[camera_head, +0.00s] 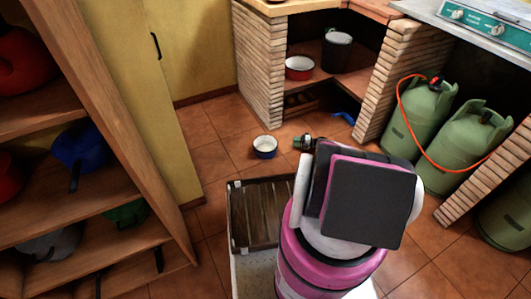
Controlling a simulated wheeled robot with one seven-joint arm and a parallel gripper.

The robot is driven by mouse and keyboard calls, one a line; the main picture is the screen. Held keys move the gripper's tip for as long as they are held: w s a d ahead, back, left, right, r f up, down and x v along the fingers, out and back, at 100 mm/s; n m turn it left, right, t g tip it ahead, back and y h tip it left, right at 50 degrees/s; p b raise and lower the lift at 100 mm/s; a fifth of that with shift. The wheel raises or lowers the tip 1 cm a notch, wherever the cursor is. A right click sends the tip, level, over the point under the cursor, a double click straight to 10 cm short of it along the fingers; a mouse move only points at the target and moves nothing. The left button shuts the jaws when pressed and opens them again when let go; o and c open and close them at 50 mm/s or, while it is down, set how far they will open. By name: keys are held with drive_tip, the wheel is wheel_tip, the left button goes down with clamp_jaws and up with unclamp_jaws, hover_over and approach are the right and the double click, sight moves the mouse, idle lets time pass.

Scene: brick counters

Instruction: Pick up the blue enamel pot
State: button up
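My arm, in pink, white and black, reaches forward from the bottom. Its end, my gripper (304,142), is small and mostly hidden behind the arm. It appears just right of the pot, with a gap between them in the picture. Whether its fingers are open or shut does not show. A second blue pot (80,146), larger and dark-handled, sits on the wooden shelf at the left.
A brick counter (262,75) holds a red pot (299,67) and a dark pot (336,52). Green gas cylinders (420,115) with an orange hose stand at the right. A dark-rimmed wooden crate (233,222) is beside my arm. Open floor lies left of the pot.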

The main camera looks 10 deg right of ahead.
drive_tip(key=x, duration=1)
drive_tip(key=shift+s+a+r, duration=0.1)
drive_tip(key=shift+a, duration=0.2)
clamp_jaws()
